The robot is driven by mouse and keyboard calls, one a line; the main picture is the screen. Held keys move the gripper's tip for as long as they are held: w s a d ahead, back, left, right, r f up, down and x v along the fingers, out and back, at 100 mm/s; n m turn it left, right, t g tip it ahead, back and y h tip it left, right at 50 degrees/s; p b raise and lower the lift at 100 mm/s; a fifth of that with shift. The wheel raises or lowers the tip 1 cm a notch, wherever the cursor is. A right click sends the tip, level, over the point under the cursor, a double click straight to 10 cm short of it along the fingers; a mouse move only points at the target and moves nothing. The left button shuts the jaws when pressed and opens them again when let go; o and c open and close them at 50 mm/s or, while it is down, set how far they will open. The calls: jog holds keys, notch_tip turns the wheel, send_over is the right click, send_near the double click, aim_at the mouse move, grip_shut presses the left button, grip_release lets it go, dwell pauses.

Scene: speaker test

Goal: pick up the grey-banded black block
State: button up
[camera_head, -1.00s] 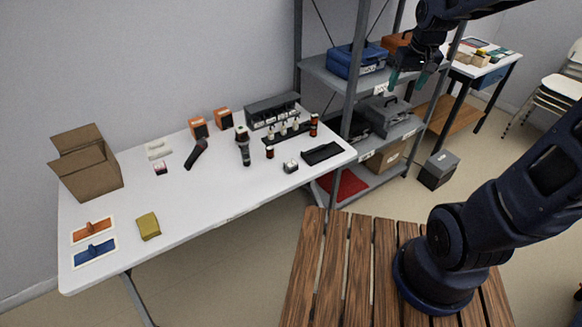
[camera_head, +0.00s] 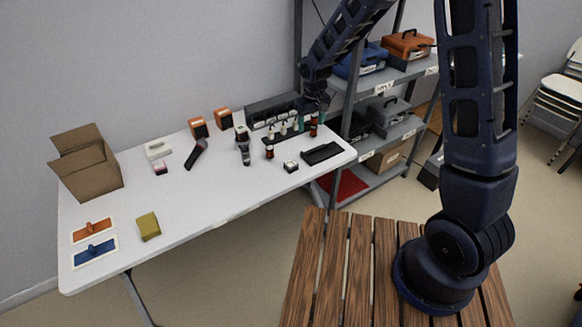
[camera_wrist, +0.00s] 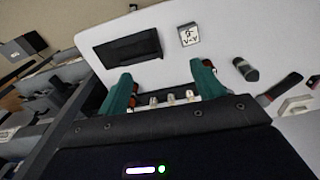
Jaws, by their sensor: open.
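A small dark block (camera_head: 291,166) with a pale top sits near the front right part of the white table. In the wrist view the same block (camera_wrist: 189,35) shows a pale top with dark marks, beyond my fingertips. My gripper (camera_head: 314,112) hangs over the back right of the table, near the rack of small pale-topped items. In the wrist view my gripper (camera_wrist: 163,88) has its two green fingers wide apart, with nothing held between them.
A black tray (camera_head: 321,153) lies right of the block. A grey metal shelf (camera_head: 363,146) stands right of the table. The table's front middle (camera_head: 215,190) is clear.

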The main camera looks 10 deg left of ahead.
jog(key=n, duration=0.1)
send_over(291, 163)
notch_tip(291, 163, down, 8)
jog(key=f, duration=0.6)
jog(key=shift+s+a+f, duration=0.15)
jog(key=shift+a, duration=0.05)
jog(key=shift+d+f, duration=0.2)
jog(key=shift+f, duration=2.4)
jog(key=c, duration=1.1)
